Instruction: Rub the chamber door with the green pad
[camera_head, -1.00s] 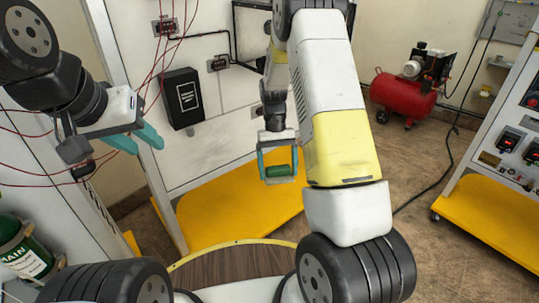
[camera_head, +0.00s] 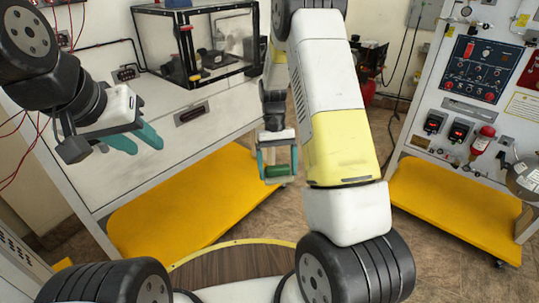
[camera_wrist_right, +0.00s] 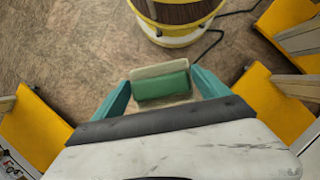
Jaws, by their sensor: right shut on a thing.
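The chamber (camera_head: 238,76) is a black-framed clear box on the white cabinet at the top centre of the head view. Its front face shows small red and orange fittings, but I cannot clearly tell the door's outline. My right gripper (camera_head: 277,167) is shut on the green pad (camera_head: 278,171), in front of the cabinet and below the chamber, apart from both. The right wrist view shows the pad (camera_wrist_right: 161,86) with a pale backing between the teal fingers of the right gripper (camera_wrist_right: 160,80). My left gripper (camera_head: 147,147) is open and empty at the left.
The white cabinet (camera_head: 140,125) has a yellow base (camera_head: 185,205) jutting out at floor level. A control panel stand (camera_head: 455,130) with its own yellow base (camera_head: 455,212) stands at the right. Bare brown floor lies between them. A red compressor (camera_head: 368,90) is mostly hidden behind my right arm.

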